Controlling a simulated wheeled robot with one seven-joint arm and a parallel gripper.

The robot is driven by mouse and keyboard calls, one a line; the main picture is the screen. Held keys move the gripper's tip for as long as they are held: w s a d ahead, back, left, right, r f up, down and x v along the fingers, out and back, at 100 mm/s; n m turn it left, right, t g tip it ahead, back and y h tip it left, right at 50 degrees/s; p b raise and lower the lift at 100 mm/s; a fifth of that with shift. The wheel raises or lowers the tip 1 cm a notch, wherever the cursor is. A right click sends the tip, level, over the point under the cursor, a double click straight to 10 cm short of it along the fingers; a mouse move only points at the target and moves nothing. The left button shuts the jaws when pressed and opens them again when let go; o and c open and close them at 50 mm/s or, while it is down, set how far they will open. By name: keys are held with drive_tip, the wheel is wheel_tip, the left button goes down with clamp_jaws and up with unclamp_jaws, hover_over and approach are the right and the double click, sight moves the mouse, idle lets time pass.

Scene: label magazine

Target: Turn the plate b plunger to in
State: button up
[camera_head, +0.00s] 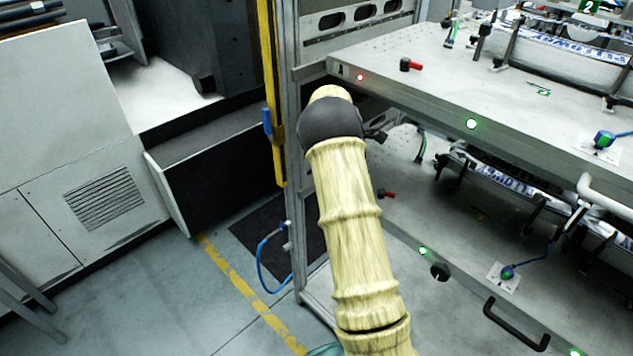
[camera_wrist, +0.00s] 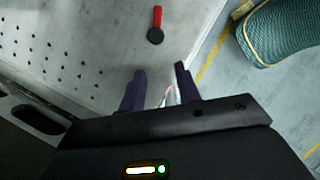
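Two grey plates stand one above the other in a rack. The upper plate (camera_head: 440,85) has a black-based red lever (camera_head: 410,65) near its left corner. The lower plate (camera_head: 400,225) has a similar red lever (camera_head: 386,194), partly behind my arm. I cannot read which plate is b. In the wrist view, a red lever on a round black base (camera_wrist: 156,31) lies on a grey perforated plate (camera_wrist: 75,45); I cannot tell which plate. My gripper (camera_wrist: 160,69) is open and empty, its dark fingers apart and short of that lever. In the head view my arm mostly hides it.
The rack's upright post (camera_head: 292,150) and a yellow post (camera_head: 267,90) stand left of the plates. A black knob (camera_head: 440,271) and a black handle (camera_head: 516,324) are on the lower plate's front. A white handle (camera_head: 605,195) juts out at right.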

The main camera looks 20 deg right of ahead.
drive_tip(key=w+a, duration=0.3)
drive_tip(key=a, duration=0.3)
drive_tip(key=s+a+r+m+t+y+p, duration=0.3)
drive_tip(key=s+a+r+m+p, duration=0.5)
drive_tip(key=s+a+r, duration=0.5)
drive_tip(key=shift+s+a, duration=0.15)
drive_tip(key=shift+s, duration=0.85)
drive_tip(key=shift+a+r, duration=0.1)
drive_tip(key=shift+r, duration=0.05)
drive_tip(key=shift+s, duration=0.15)
drive_tip(key=s+a+r+m+t+p, duration=0.1)
drive_tip(key=s+a+r+m+p, duration=0.1)
drive_tip(key=s, duration=0.4)
drive_tip(key=s+a+r+m+y+p, duration=0.1)
drive_tip(key=s+a+r+m+p, duration=0.1)
drive_tip(key=s, duration=0.4)
drive_tip(key=shift+s+a+r+t+p, duration=0.15)
drive_tip(key=shift+a+r+t+p, duration=0.25)
drive_tip(key=shift+a, duration=0.6)
